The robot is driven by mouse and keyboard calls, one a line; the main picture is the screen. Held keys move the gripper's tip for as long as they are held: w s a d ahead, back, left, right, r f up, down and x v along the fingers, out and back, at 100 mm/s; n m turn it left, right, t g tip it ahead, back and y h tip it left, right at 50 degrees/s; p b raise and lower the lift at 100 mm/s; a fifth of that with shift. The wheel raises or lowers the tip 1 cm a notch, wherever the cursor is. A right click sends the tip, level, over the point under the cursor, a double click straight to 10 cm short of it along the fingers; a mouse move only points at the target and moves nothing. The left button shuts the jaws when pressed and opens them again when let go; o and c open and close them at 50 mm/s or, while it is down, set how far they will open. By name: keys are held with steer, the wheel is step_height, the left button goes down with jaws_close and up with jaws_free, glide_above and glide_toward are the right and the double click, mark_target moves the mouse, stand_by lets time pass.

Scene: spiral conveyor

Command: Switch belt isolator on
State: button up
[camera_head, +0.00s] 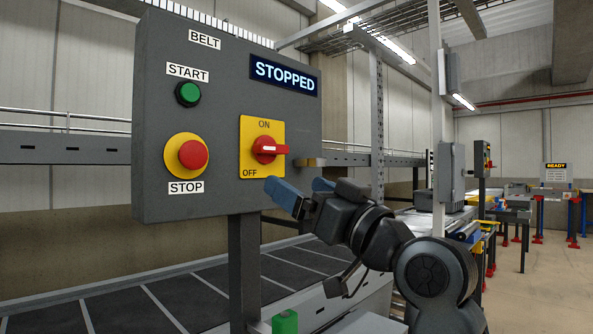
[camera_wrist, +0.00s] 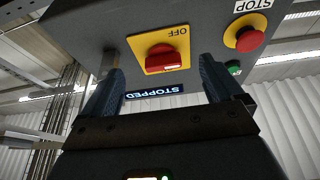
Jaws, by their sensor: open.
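The belt isolator is a red rotary handle (camera_head: 264,150) on a yellow plate (camera_head: 247,130), with ON printed at the top and OFF at the lower left. My gripper (camera_head: 299,187) is open and empty, below and right of the isolator in the head view. Its blue-grey fingers (camera_wrist: 160,67) straddle the handle in the wrist picture; contact does not show. The display (camera_head: 284,74) reads STOPPED.
The grey panel box (camera_head: 210,60) also carries a green START button (camera_head: 188,94) and a red STOP button (camera_head: 192,154), left of the isolator. A post (camera_head: 244,265) supports it. A dark conveyor belt (camera_head: 190,293) runs behind. A tan block (camera_head: 311,162) shows at the box's right edge.

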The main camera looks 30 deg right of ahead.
mark_target(276, 151)
steer(key=shift+n+y, duration=0.4)
steer(key=shift+n, duration=0.1)
steer(key=w+r, duration=0.2)
steer(key=w+a+r, duration=0.1)
steer(key=w+r, duration=0.3)
steer(key=shift+w+a+p, duration=0.25)
steer(key=shift+a+p, duration=0.05)
steer(key=c, duration=1)
